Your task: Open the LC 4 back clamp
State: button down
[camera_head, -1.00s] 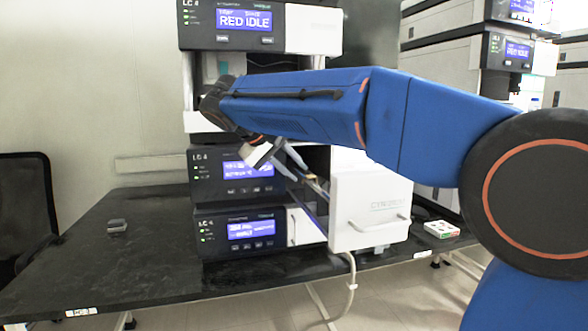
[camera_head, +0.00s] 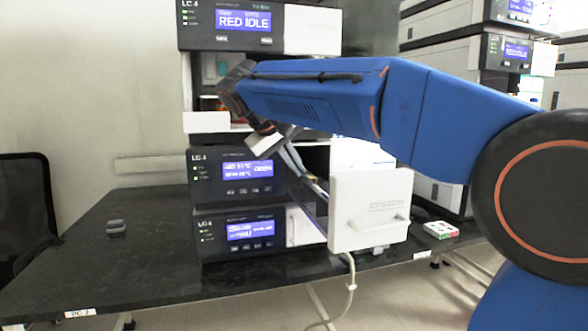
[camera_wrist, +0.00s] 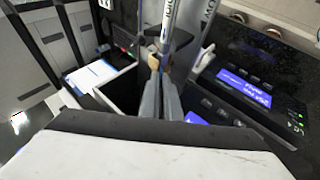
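The LC 4 stack shows in the head view, with its column compartment pulled out behind a white front panel (camera_head: 365,210). My gripper (camera_head: 303,172) reaches down into the open compartment from the upper left. In the wrist view its two grey fingers (camera_wrist: 160,82) lie close together, with a thin dark blue strip between them. A tan fitting (camera_wrist: 153,62) sits just beyond the fingertips, at the lower end of a pale column (camera_wrist: 168,22). I cannot tell whether the fingers touch it. A second column (camera_wrist: 206,18) stands to the right. The back clamp cannot be told apart clearly.
LC 4 modules with blue displays (camera_head: 249,170) stand left of the compartment on the black bench (camera_head: 130,255). A small grey object (camera_head: 116,227) lies at the bench's left. A red-green-white box (camera_head: 440,230) lies right of the panel. Another instrument stack (camera_head: 440,60) stands behind.

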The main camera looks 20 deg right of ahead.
aim_at(314, 177)
jog(key=d+y, duration=0.1)
jog(key=y, duration=0.1)
jog(key=d+r+y, duration=0.1)
jog(key=y, duration=0.1)
jog(key=shift+d+m, duration=0.2)
jog(key=shift+m, duration=0.2)
jog(key=d+y, duration=0.1)
jog(key=y, duration=0.1)
jog(key=d+m+y, duration=0.1)
jog(key=y, duration=0.1)
jog(key=shift+d+r, duration=0.1)
jog(key=shift+d, duration=0.15)
jog(key=d+y, duration=0.1)
jog(key=y, duration=0.1)
jog(key=d+y, duration=0.1)
jog(key=y, duration=0.1)
jog(key=shift+f+m, duration=0.4)
jog(key=shift+d+f+m+y, duration=0.15)
jog(key=shift+d+f+y, duration=0.2)
jog(key=shift+y, duration=0.45)
jog(key=shift+d+f+m+y, duration=0.2)
jog(key=shift+d+y, duration=0.1)
jog(key=shift+y, duration=0.5)
jog(key=c, duration=2)
grip_release()
